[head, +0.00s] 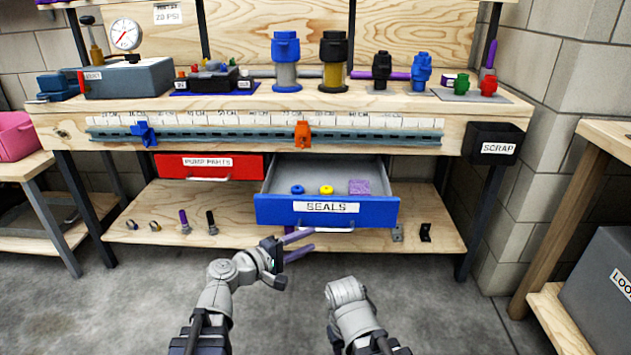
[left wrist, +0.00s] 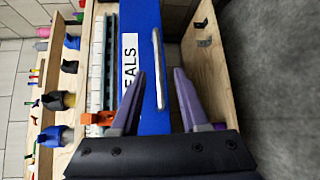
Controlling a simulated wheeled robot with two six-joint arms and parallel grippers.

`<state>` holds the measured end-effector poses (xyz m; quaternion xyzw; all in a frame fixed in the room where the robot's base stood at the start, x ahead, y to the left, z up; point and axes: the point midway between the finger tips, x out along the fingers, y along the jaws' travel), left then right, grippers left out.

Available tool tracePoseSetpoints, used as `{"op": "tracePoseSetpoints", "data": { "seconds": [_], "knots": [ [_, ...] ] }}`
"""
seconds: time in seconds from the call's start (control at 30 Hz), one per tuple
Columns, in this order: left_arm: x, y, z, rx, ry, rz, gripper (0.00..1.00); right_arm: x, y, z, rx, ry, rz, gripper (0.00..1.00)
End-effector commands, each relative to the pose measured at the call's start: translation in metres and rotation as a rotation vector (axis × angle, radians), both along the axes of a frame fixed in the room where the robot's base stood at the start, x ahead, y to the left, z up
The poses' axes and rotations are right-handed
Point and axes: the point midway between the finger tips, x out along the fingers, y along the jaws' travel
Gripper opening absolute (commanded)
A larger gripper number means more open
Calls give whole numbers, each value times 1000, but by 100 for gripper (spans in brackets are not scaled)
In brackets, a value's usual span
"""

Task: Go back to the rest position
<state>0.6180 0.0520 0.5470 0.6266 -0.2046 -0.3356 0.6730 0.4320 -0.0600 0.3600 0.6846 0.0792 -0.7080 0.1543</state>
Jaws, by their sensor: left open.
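My left gripper (head: 306,241) is open in front of the blue SEALS drawer (head: 270,211), low and near its handle (head: 325,229). The drawer is pulled open and holds a blue ring (head: 297,189), a yellow ring (head: 326,189) and a purple patterned square (head: 359,187). My right arm (head: 350,305) is folded at the lower middle; its gripper does not show.
The workbench (head: 60,135) carries a gauge unit (head: 130,77) and several coloured fittings. The red PUMP PARTS drawer (head: 240,165) is shut. A black SCRAP bin (head: 497,143) hangs at right. Small parts lie on the lower shelf (head: 155,205). Concrete floor (head: 100,310) is clear.

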Motion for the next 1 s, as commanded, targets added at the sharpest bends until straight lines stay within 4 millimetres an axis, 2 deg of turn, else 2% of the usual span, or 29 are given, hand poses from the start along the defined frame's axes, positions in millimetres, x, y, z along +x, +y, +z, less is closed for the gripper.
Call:
{"op": "tracePoseSetpoints", "data": {
  "seconds": [0.07,0.17,0.3,0.43,0.6,0.7,0.87,0.9,1.0],
  "knots": [
    [-4,-4,-8,50,2,-25,45,0,0,0,0,0,0,50],
    [-15,-10,-34,201,14,-97,45,0,0,0,0,0,0,50],
    [-42,-7,-90,523,59,-258,45,0,0,0,0,0,0,50],
    [-69,17,-137,816,133,-406,45,0,0,0,0,0,0,50],
    [-98,57,-171,1104,240,-550,45,0,0,0,0,0,0,50],
    [-111,82,-181,1237,304,-613,45,0,0,0,0,0,0,50],
    [-130,119,-188,1422,411,-698,45,0,0,0,0,0,0,50],
    [-133,111,-170,1431,403,-720,45,0,0,17,0,0,1,50],
    [-139,94,-150,1449,386,-766,45,0,0,38,0,1,3,50]
  ]
}}
